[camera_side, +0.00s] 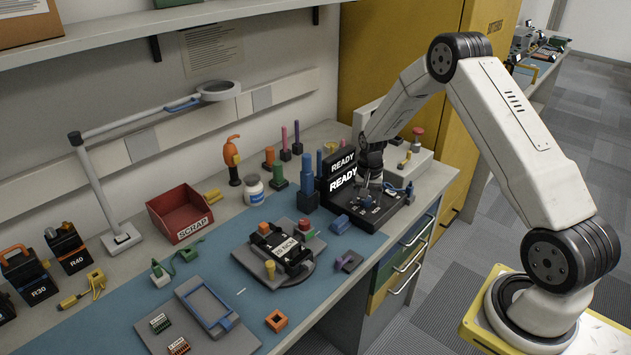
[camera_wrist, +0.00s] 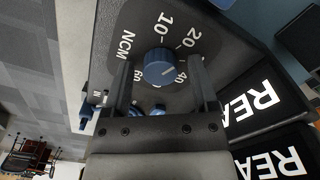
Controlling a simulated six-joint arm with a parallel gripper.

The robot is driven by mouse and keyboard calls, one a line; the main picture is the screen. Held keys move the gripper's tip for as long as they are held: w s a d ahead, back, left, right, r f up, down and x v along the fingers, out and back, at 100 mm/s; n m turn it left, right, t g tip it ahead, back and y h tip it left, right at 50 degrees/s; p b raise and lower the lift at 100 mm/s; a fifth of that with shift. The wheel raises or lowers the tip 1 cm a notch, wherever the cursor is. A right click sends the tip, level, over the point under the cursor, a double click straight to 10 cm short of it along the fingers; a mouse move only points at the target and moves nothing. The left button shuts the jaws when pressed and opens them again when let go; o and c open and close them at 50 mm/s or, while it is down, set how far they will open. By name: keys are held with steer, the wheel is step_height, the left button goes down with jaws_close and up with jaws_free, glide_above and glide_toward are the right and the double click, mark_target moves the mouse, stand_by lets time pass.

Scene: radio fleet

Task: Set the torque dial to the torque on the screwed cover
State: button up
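The torque dial is a round blue knob (camera_wrist: 159,67) on a dark panel marked NCM, with 10, 20, 40 and 60 around it in the wrist view. A pale mark on the knob appears to face the 40 side; the exact setting is unclear. My gripper (camera_wrist: 158,72) is open, one finger on each side of the knob, with visible gaps. In the side view my gripper (camera_side: 370,192) hangs over the black READY unit (camera_side: 385,212) and hides the dial. A black device with a cover (camera_side: 287,247) lies on a round plate; its white lettering is too small to read surely.
The READY screens (camera_wrist: 262,100) stand close to my gripper. Dark blue posts (camera_side: 307,185) stand beside the unit. A red SCRAP bin (camera_side: 181,213), a white bottle (camera_side: 253,190) and a phone-like frame (camera_side: 207,306) are further left. An orange square part (camera_side: 277,320) lies near the front edge.

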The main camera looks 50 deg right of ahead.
steer(key=shift+r, duration=0.15)
steer(key=shift+r, duration=3.8)
steer(key=shift+a, duration=0.1)
steer(key=s+a+r+n+t, duration=0.1)
steer(key=s+a+r+n, duration=0.1)
steer(key=s+a, duration=0.3)
steer(key=s+a+r+n, duration=0.2)
steer(key=s+a+n, duration=0.3)
steer(key=a, duration=0.4)
steer(key=s+a+r+n+t, duration=0.1)
steer(key=s+a+r+n, duration=0.1)
steer(key=s+a+n, duration=0.2)
steer(key=s+a, duration=0.2)
steer(key=a, duration=0.1)
steer(key=shift+s+r+t, duration=0.15)
steer(key=shift+r+t, duration=0.1)
steer(key=shift+t, duration=0.05)
steer(key=shift+a, duration=0.1)
